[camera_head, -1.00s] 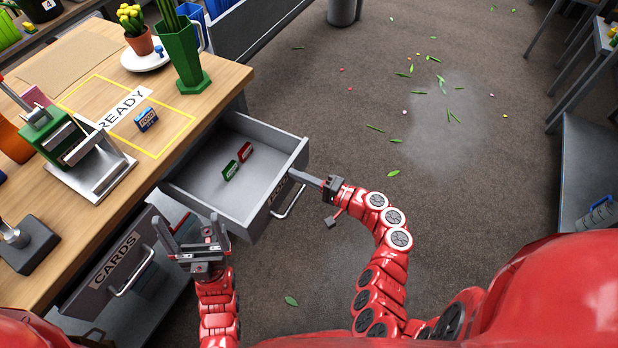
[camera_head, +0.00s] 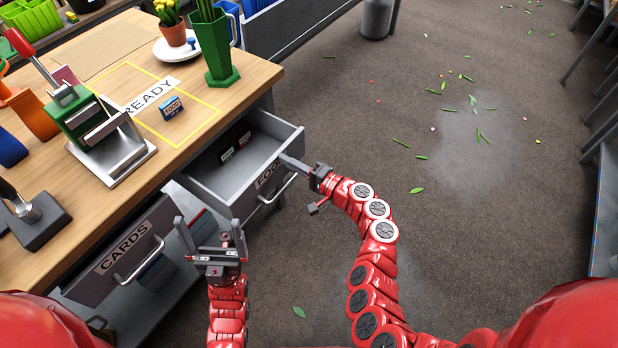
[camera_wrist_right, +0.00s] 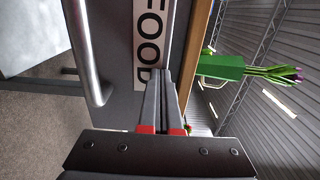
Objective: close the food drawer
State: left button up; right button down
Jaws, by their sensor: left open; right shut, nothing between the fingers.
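The right wrist view shows the shut fingers (camera_wrist_right: 161,75) up against or very near the front; contact is not certain. My left gripper (camera_head: 209,222) is open and empty, left of the food drawer and near the cards drawer.
The cards drawer (camera_head: 130,247) is also partly open at the lower left.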

jog(key=b+x, duration=0.3)
jog(key=x, duration=0.1)
jog(key=b+x, duration=0.4)
jog(key=x, duration=0.1)
jog(key=b+x, duration=0.4)
jog(key=x, duration=0.1)
jog(key=shift+f, duration=0.35)
jog(key=shift+w+a+r+b, duration=0.15)
jog(key=shift+w+a+b, duration=0.15)
jog(key=shift+a+b, duration=0.2)
jog(key=shift+r, duration=0.45)
jog(key=shift+r, duration=0.15)
jog(key=shift+d, duration=0.1)
jog(key=f+p+v, duration=0.1)
jog(key=p+v, duration=0.2)
jog(key=v, duration=1.1)
jog(key=shift+p, duration=0.4)
